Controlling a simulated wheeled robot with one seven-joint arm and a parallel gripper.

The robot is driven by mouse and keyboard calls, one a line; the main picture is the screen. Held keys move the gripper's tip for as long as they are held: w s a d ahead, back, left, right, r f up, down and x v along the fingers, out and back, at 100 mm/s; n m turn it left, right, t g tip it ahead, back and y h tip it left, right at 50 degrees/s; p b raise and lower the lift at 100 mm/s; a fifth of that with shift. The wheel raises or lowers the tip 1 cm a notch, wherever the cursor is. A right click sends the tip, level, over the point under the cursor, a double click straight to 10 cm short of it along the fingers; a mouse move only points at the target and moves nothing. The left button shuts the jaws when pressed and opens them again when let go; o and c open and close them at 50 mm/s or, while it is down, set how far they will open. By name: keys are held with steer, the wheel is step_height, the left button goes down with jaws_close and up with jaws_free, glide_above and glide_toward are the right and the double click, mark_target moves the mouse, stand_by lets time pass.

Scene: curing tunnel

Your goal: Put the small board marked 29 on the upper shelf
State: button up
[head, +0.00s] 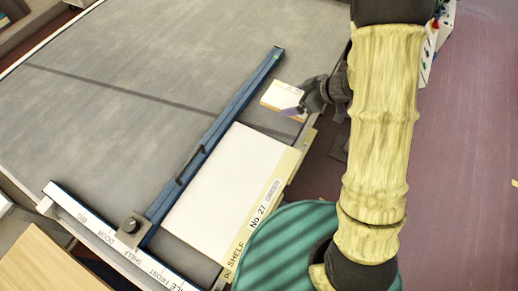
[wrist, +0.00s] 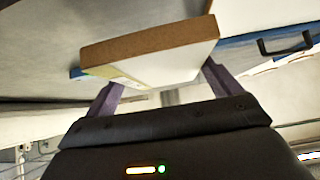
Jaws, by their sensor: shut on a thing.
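A small white board (head: 283,98) with a brown edge is in my gripper (head: 304,106), at the right edge of the grey tabletop in the head view. In the wrist view the board (wrist: 155,48) lies between the two purple fingers of my gripper (wrist: 163,90), its brown edge facing the camera. A yellowish label shows on its side, but I cannot read a number on it. Whether the board touches the tabletop is not clear. No upper shelf can be made out for certain; a strip lettered SHELF (head: 236,262) runs along the near right edge.
A large white panel (head: 222,180) lies on the grey tabletop (head: 150,70). A blue bar (head: 225,122) with a black handle runs along its left side. The tabletop left of the bar is bare.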

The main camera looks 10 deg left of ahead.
step_height(320, 180, down, 6)
steer(key=shift+s+r, duration=0.1)
steer(key=shift+s, duration=0.1)
steer(key=shift+f, duration=2.1)
steer(key=o, duration=0.7)
steer(key=shift+f, duration=0.15)
steer(key=shift+c, duration=0.2)
steer(key=shift+o, duration=0.9)
